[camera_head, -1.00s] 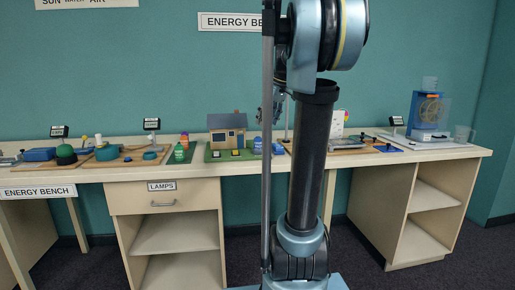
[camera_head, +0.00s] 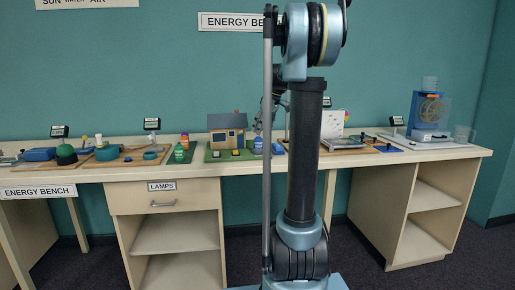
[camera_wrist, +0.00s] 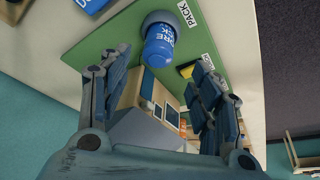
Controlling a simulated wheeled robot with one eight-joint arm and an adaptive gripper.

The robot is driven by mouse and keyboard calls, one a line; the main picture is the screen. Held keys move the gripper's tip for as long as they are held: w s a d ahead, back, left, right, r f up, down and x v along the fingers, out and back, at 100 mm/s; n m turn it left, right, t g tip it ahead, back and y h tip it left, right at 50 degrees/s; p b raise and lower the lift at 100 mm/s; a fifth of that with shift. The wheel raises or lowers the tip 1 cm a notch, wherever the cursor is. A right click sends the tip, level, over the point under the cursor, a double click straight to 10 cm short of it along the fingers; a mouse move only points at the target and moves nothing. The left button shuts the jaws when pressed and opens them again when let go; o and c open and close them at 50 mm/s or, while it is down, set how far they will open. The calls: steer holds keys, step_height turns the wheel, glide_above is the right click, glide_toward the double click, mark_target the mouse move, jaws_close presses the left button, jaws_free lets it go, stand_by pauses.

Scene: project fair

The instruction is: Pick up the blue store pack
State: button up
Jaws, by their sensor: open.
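The blue store pack (camera_wrist: 160,50) is a small blue cylinder with white lettering and a grey round end, on the green board. In the head view it is the small blue thing (camera_head: 258,146) just right of the model house. My gripper (camera_wrist: 160,68) is open and empty, its fingers apart on either side of the line to the pack. The pack appears just beyond the fingertips, between them in the picture; I see no contact. In the head view my gripper (camera_head: 262,120) hangs above the board, partly hidden behind my arm.
The green board (camera_wrist: 120,45) also carries the model house (camera_head: 228,130) and a PACK label (camera_wrist: 188,14). Another blue lettered thing (camera_wrist: 93,4) lies close by, off the board. My arm hides part of the bench.

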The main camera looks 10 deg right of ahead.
mark_target(258, 141)
steer(key=shift+d+x, duration=0.15)
steer(key=shift+x, duration=1.8)
steer(key=shift+d+x, duration=0.15)
steer(key=shift+x, duration=1.75)
steer(key=shift+f, duration=0.1)
steer(key=c, duration=1.2)
